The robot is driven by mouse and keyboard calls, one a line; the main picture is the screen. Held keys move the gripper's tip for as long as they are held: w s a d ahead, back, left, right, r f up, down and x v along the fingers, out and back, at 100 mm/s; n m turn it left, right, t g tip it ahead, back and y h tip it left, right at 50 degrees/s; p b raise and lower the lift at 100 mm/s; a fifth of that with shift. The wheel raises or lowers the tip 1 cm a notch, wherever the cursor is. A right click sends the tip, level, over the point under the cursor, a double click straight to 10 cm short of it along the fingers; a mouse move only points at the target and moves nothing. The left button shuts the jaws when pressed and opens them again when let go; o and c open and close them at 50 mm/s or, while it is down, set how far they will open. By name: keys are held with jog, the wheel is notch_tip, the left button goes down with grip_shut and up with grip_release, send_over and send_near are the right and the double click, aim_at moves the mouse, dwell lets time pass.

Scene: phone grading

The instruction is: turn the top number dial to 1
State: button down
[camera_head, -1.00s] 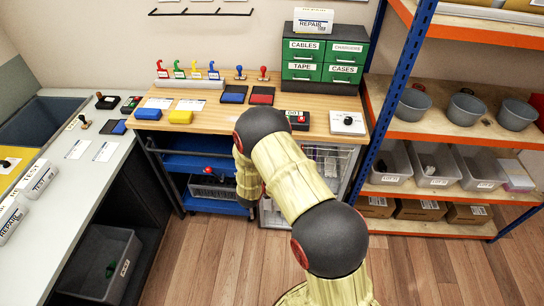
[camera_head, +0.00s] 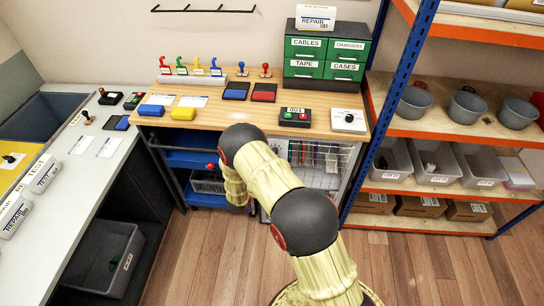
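A white box with a black round knob (camera_head: 348,117) stands at the right end of the wooden bench. Any numbers on it are too small to read. Left of it is a black device with a display reading 001 (camera_head: 295,111) and green and red buttons. Another dark knob (camera_head: 10,159) shows on a yellow panel at the far left edge. I cannot tell which of these is the top number dial. My arm rises in front of the bench and bends downward at its far end.
The wooden bench (camera_head: 215,130) holds coloured stamps, a blue and a yellow block, and ink pads. A green drawer cabinet (camera_head: 324,58) stands at its back. Shelves with bins (camera_head: 470,131) are on the right. A grey counter (camera_head: 98,170) is on the left. The floor ahead is clear.

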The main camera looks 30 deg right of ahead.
jog(key=shift+a+f+n, duration=0.1)
jog(key=shift+n, duration=0.5)
jog(key=c, duration=1.6)
grip_release()
jog(key=shift+c, duration=0.2)
jog(key=f+v, duration=0.1)
jog(key=v, duration=1)
jog(key=shift+s+a+r, duration=0.2)
jog(key=shift+a, duration=0.2)
